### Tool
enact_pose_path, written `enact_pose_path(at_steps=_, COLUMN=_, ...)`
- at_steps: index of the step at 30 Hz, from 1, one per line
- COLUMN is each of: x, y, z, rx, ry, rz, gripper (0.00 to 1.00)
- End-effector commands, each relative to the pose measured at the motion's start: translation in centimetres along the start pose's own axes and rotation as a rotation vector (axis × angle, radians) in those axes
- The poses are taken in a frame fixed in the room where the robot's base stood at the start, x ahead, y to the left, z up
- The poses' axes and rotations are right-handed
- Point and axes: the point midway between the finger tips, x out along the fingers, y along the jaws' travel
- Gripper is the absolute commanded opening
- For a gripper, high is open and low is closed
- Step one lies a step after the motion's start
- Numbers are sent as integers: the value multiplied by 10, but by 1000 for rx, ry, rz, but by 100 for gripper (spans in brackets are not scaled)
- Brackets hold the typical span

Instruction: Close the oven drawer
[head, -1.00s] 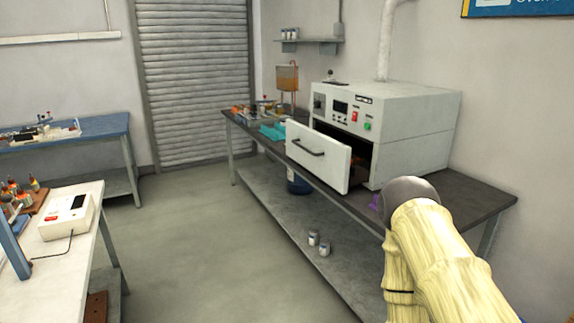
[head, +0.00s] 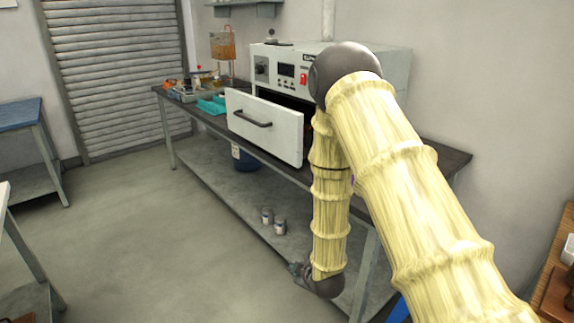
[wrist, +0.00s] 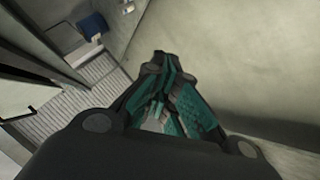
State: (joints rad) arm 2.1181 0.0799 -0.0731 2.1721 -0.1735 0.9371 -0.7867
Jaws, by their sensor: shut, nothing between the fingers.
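The white oven (head: 400,68) stands on the dark bench at the back. Its drawer (head: 264,128) is pulled out, and its white front with a dark bar handle (head: 249,118) faces left and forward. My arm crosses in front of the oven's right part and hides some of it. My gripper (head: 297,272) hangs low, below the bench top and apart from the drawer. In the wrist view my gripper (wrist: 158,108) shows its teal finger pads close together, with nothing held.
The bench's lower shelf (head: 215,185) carries two small cans (head: 273,221) and a blue container (head: 246,158). Teal and orange items (head: 212,104) sit on the bench left of the oven. The floor (head: 150,240) in front is clear. A blue table (head: 20,115) stands far left.

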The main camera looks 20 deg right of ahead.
Motion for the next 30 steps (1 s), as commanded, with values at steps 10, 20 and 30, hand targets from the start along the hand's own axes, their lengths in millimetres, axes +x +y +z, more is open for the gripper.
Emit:
enact_pose_path(at_steps=10, x=-3, y=208, z=-142, rx=-551, ry=269, rz=450, gripper=0)
enact_pose_path(at_steps=20, x=-33, y=280, z=-193, rx=-753, ry=308, rz=641, gripper=0)
enact_pose_path(at_steps=30, x=-2, y=299, z=-213, rx=-755, ry=309, rz=643, gripper=0)
